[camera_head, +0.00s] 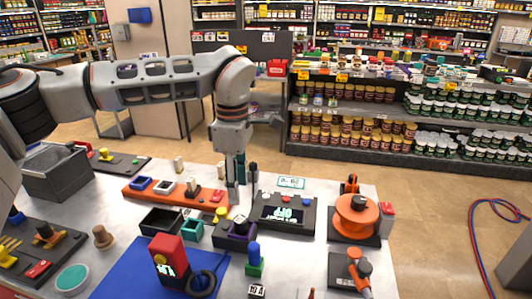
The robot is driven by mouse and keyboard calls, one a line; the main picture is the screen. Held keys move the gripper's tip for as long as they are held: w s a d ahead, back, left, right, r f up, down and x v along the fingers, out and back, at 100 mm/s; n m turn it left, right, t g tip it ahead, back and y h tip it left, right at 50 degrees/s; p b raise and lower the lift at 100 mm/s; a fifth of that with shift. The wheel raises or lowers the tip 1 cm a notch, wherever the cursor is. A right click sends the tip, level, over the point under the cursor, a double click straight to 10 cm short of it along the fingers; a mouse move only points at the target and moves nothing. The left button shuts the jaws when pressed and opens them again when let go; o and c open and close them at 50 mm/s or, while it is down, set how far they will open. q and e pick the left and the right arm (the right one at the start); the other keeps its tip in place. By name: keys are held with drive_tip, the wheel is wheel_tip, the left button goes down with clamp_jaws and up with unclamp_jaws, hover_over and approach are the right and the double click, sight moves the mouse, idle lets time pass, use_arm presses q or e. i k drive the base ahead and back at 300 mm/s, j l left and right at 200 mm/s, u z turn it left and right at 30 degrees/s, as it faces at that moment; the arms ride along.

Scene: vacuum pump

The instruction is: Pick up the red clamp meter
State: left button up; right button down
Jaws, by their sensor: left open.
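The red clamp meter (171,262) is at the front of the table, on a blue mat (132,280). It has a pale display, and a dark ring-shaped part lies at its right side. My left gripper (242,192) points down over the middle of the table, behind and to the right of the meter. It is open and apart from the meter, with no object visible between its fingers. My right gripper is not in view.
Behind the meter are a black tray (161,222) and an orange strip (150,196) with small parts. A display panel (284,213) and an orange reel (355,217) stand right. A grey bin (55,172) is at left. Several small items crowd the table.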

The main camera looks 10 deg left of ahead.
sight(176, 274)
drive_tip(key=k, duration=0.95)
